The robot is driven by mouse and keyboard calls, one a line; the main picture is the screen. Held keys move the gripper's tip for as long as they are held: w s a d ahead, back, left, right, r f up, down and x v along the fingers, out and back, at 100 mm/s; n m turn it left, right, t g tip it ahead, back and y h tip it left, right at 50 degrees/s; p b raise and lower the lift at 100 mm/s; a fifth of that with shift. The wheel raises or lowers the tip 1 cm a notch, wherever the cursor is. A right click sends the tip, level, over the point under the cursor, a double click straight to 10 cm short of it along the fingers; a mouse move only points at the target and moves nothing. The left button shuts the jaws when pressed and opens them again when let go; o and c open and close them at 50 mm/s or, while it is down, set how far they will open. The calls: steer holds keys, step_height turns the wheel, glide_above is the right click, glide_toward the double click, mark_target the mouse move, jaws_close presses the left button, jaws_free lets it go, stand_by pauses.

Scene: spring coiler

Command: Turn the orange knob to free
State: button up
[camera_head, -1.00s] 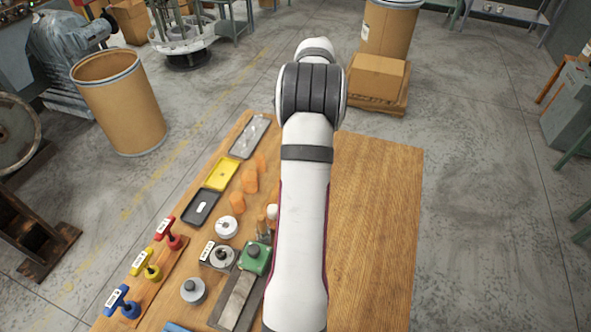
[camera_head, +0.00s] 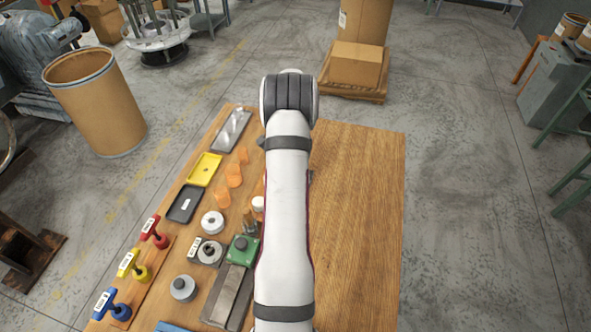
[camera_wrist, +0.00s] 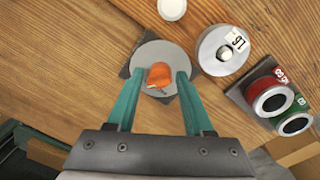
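In the wrist view an orange knob (camera_wrist: 159,75) sits on a round grey disc (camera_wrist: 150,56), which rests on a dark plate on the wooden table. My gripper (camera_wrist: 160,77) is open, with one teal finger on each side of the knob. A narrow gap seems to show between each finger and the knob; contact cannot be told for sure. In the head view my arm hides my gripper, and I cannot make out the knob there.
In the wrist view a grey labelled cylinder (camera_wrist: 222,50), a red dial (camera_wrist: 270,98) and a green dial (camera_wrist: 294,122) stand right of the knob. In the head view the table's left side holds trays and coloured handles; its right side (camera_head: 355,220) is clear.

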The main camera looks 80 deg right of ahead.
jaws_close()
steer(key=shift+n, duration=0.3)
steer(key=n, duration=0.6)
steer(key=shift+w+r, duration=0.1)
steer(key=n, duration=0.7)
steer(key=shift+h, duration=0.4)
steer(key=shift+w+n, duration=0.1)
steer(key=shift+n, duration=0.2)
steer(key=shift+o, duration=1.6)
jaws_free()
